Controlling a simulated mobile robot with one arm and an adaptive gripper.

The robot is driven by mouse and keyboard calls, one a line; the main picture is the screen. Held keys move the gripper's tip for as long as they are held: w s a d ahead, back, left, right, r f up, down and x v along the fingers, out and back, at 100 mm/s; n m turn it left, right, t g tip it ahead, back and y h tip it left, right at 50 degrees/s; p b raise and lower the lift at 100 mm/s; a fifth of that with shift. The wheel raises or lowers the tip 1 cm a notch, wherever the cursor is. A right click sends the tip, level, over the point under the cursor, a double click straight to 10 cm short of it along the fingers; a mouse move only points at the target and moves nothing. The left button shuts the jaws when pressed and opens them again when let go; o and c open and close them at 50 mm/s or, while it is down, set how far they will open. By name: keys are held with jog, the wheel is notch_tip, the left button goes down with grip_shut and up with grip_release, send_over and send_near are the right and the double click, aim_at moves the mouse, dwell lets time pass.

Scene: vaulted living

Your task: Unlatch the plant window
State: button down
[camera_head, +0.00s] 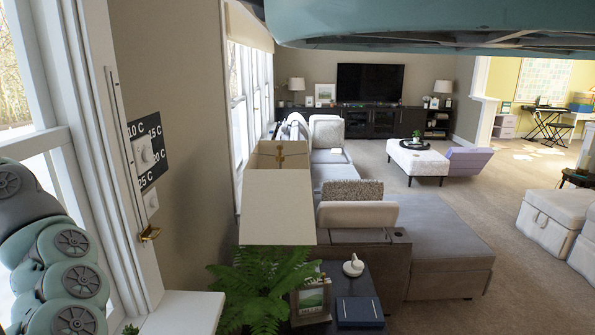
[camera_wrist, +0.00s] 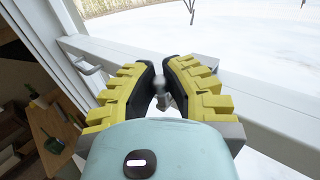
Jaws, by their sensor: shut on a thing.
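The plant window (camera_head: 85,130) has a white frame and stands at the left edge of the head view. In the wrist view its white frame (camera_wrist: 270,97) runs diagonally, with bright ground outside. My gripper (camera_wrist: 165,72), with yellow and black fingers, is at this frame. Its fingers are closed on a small grey window latch (camera_wrist: 162,96), which is mostly hidden between them. My gripper does not show in the head view.
A silver handle (camera_wrist: 86,66) sits on the frame left of my gripper. A fern (camera_head: 265,290) and lampshade (camera_head: 278,207) stand nearby. Open carpet lies right.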

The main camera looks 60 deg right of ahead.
jog(key=shift+d+r+n+g+b, duration=0.1)
jog(key=shift+d+n+g+b, duration=0.1)
jog(key=shift+n+g+b, duration=0.6)
jog(key=c, duration=1)
grip_release()
jog(key=shift+o, duration=0.2)
jog(key=s+d, duration=0.2)
jog(key=d, duration=1)
jog(key=shift+s, duration=0.1)
